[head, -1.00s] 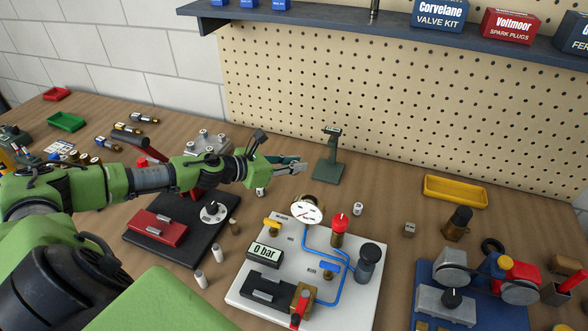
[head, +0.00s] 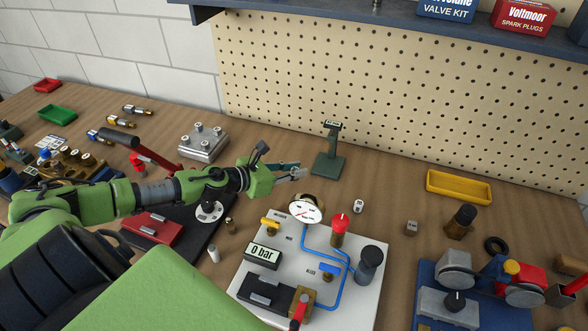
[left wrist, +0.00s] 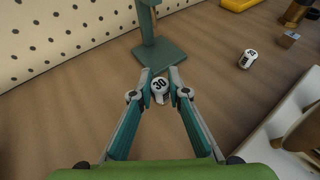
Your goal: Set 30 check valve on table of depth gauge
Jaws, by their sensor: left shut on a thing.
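My left gripper (head: 301,172) is shut on the 30 check valve (left wrist: 160,86), a small white piece with a black "30" on its top. In the left wrist view its top shows between the two fingertips. In the head view I cannot make the valve out at the fingertips. The depth gauge (head: 331,146) is a dark green stand with a post and a small display on top. Its flat square table (head: 325,168) is just beyond the fingertips; in the left wrist view this table (left wrist: 162,58) is bare and the valve is apart from it. My right gripper is not in view.
Another white numbered piece (head: 358,206) stands right of the fingertips. A white test board (head: 372,300) with a dial (head: 305,209) and blue pipes is in front. A yellow tray (head: 458,187) lies to the right. The pegboard (head: 400,110) rises behind the stand.

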